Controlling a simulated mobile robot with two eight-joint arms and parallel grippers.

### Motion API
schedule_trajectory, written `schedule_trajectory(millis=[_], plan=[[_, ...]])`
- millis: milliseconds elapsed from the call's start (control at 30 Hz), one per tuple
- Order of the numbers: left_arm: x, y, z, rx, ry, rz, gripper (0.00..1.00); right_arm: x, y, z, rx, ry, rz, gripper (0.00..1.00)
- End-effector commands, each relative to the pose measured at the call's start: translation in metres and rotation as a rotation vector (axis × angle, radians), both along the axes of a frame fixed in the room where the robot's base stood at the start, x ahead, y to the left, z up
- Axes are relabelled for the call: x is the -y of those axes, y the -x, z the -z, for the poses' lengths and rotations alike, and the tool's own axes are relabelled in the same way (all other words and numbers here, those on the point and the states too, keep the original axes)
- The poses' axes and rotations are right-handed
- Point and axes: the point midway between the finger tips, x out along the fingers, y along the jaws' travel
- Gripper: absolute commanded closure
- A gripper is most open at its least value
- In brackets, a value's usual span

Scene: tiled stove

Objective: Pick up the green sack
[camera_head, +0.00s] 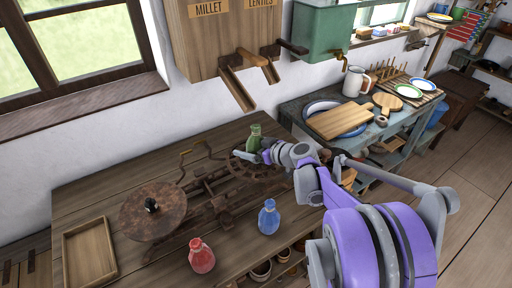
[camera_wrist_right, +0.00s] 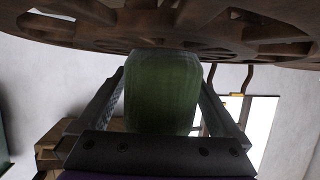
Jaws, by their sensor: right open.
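The green sack (camera_head: 254,138) stands on the wooden table (camera_head: 150,183), near the wall and beside a rusty spoked wheel. My right gripper (camera_head: 247,156) reaches it from the front right. In the right wrist view the green sack (camera_wrist_right: 162,95) fills the space between the two fingers of my right gripper (camera_wrist_right: 161,80). The fingers are apart, one on each side of the sack; I cannot tell whether either touches it. My left gripper does not show.
A rusty iron mechanism with a round plate (camera_head: 160,208) lies across the table. A blue sack (camera_head: 268,217) and a red sack (camera_head: 201,256) stand near the front edge. A wooden tray (camera_head: 66,262) lies at left. A millet and lentils dispenser (camera_head: 222,45) hangs above.

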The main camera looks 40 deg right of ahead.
Motion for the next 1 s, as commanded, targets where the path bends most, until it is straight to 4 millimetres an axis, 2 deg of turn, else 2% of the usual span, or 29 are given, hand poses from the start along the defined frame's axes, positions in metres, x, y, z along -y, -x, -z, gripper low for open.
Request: schedule_trajectory(millis=[133, 167, 667, 700, 1000], plan=[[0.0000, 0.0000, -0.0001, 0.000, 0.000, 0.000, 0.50, 0.0001, 0.0004, -0.0001, 0.000, 0.000, 0.000, 0.00], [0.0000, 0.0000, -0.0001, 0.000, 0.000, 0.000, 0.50, 0.0001, 0.0004, -0.0001, 0.000, 0.000, 0.000, 0.04], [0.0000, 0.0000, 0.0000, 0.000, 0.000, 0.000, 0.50, 0.0002, 0.0007, -0.0004, 0.000, 0.000, 0.000, 0.94], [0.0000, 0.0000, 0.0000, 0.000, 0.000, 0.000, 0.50, 0.0002, 0.0007, -0.0004, 0.000, 0.000, 0.000, 0.96], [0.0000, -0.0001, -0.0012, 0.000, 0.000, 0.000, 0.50, 0.0002, 0.0008, -0.0065, 0.000, 0.000, 0.000, 0.96]])
